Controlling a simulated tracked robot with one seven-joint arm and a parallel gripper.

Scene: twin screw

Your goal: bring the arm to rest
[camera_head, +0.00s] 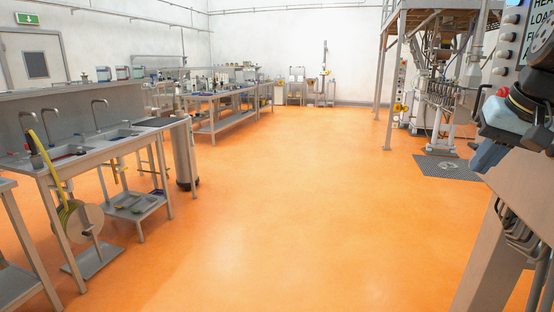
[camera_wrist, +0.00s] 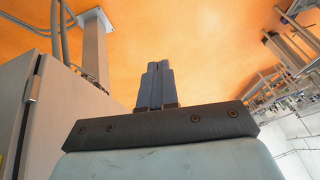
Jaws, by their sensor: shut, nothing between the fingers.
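My gripper (camera_wrist: 158,85) shows in the wrist view with its two grey fingers together and nothing between them. Beyond the fingertips there is only orange floor (camera_wrist: 180,30).
In the wrist view a grey cabinet (camera_wrist: 35,115) and a post (camera_wrist: 94,45) stand close on the left. In the head view a steel sink bench (camera_head: 95,150) lines the left, and a raised steel platform (camera_head: 425,5) stands at the right. The middle floor (camera_head: 270,200) is clear.

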